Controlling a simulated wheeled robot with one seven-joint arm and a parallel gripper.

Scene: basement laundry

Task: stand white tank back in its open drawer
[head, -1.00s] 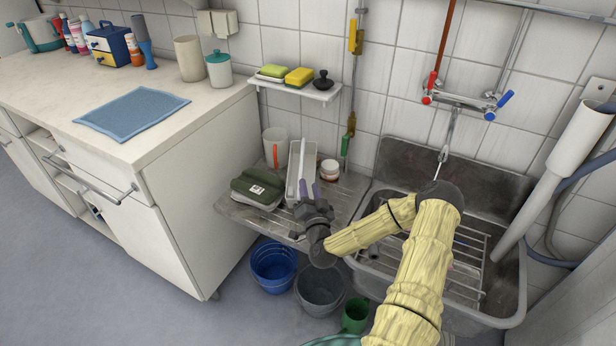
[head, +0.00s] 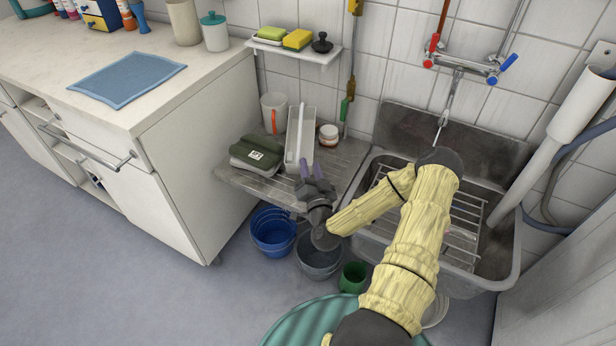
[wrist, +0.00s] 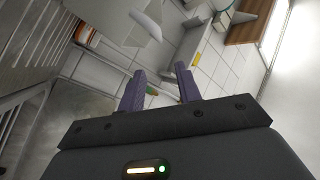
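A long whitish box with a raised bar along its top (head: 300,140), which looks like the white tank, lies on the metal drainboard (head: 240,182) left of the sink. My gripper (head: 312,166) is at its near end, fingers pointing toward it. Whether they touch cannot be told. In the wrist view the purple fingers (wrist: 160,85) are apart with nothing between them, and a pale object (wrist: 125,22) fills the upper left; I cannot tell which it is. I cannot make out an open drawer for certain; the white cabinet (head: 178,165) has an open compartment at left.
A blue bucket (head: 272,235), grey bucket (head: 318,262) and green container (head: 354,277) stand below. Floor at left is clear.

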